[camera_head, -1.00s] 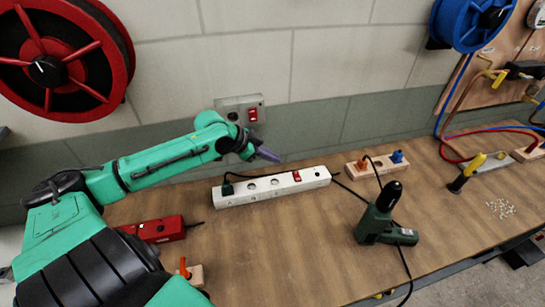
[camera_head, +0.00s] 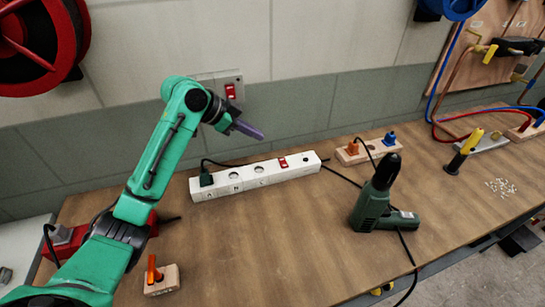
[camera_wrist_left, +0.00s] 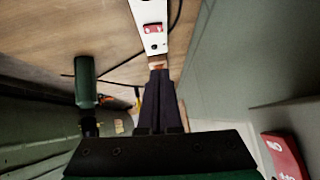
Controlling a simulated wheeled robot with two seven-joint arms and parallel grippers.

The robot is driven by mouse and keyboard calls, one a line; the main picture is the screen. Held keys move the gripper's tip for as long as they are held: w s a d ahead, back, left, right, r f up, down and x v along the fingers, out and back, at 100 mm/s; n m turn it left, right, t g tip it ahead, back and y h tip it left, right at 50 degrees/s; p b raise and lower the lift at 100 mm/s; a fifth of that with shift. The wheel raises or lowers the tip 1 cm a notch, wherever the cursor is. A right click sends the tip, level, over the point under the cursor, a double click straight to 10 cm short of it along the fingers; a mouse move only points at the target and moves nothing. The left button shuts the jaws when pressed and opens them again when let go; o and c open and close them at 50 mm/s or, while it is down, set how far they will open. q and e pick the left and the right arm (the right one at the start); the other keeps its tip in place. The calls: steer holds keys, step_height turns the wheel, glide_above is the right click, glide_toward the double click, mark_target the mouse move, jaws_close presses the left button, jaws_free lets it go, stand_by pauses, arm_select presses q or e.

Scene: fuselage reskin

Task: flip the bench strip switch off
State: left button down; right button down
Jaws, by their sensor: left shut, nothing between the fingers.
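The white bench strip (camera_head: 250,176) lies on the wooden bench near the wall, with a dark plug in its left end. Its red switch (camera_head: 283,162) is near the right end; I cannot tell its position. In the left wrist view, the strip (camera_wrist_left: 152,42) and its red switch (camera_wrist_left: 153,28) show beyond the fingertips. My left gripper (camera_head: 258,134) is shut and empty, above and behind the strip, left of the switch and apart from it. Its dark fingers also show in the left wrist view (camera_wrist_left: 158,78). My right gripper is not in view.
A wall plate with a red switch (camera_head: 230,91) is behind my left wrist. A green drill (camera_head: 376,207) stands right of the strip. A wooden block with orange and blue plugs (camera_head: 368,151) sits beyond the strip's right end. The front middle of the bench is clear.

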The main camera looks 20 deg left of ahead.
arm_select(q)
steer(key=p, duration=0.3)
glide_above(284, 159)
steer(key=s+a, duration=0.2)
steer(key=f, duration=0.6)
steer(key=shift+s+d+f, duration=0.15)
steer(key=shift+d+f, duration=0.05)
steer(key=f, duration=0.4)
steer(key=shift+w, duration=0.35)
steer(key=shift+f, duration=0.35)
steer(key=shift+w+f, duration=0.1)
steer(key=shift+f, duration=0.25)
steer(key=shift+a, duration=0.1)
